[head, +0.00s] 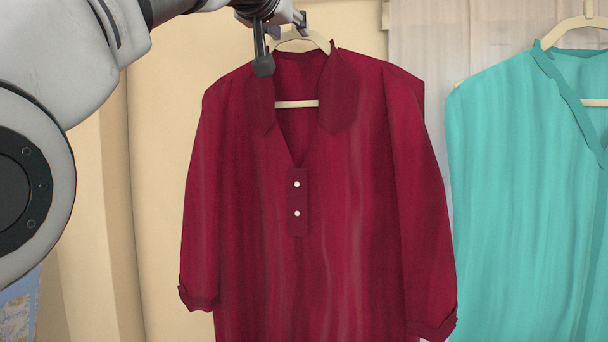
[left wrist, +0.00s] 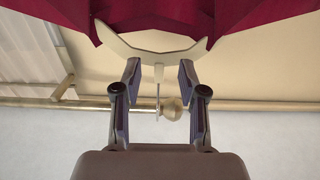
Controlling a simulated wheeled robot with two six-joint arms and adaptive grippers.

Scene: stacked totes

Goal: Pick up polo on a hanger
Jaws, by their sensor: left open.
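A dark red polo (head: 345,200) with a collar and two white buttons hangs on a cream hanger (head: 298,43) in the middle of the head view. My left gripper (head: 281,42) is at the top of the hanger, above the polo's collar. In the left wrist view my left gripper (left wrist: 160,78) is open, with its two fingers apart on either side of the hanger's neck. The hanger (left wrist: 150,53) and the red polo (left wrist: 262,12) also show there. The hanger's hook is partly hidden by the gripper in the head view. My right gripper is not in view.
A teal garment (head: 525,190) hangs on another cream hanger (head: 572,28) at the right, close to the polo's sleeve. A rail (left wrist: 45,102) with a round knob (left wrist: 171,107) runs behind the fingers. A pale curtain (head: 440,45) and beige wall (head: 165,200) are behind.

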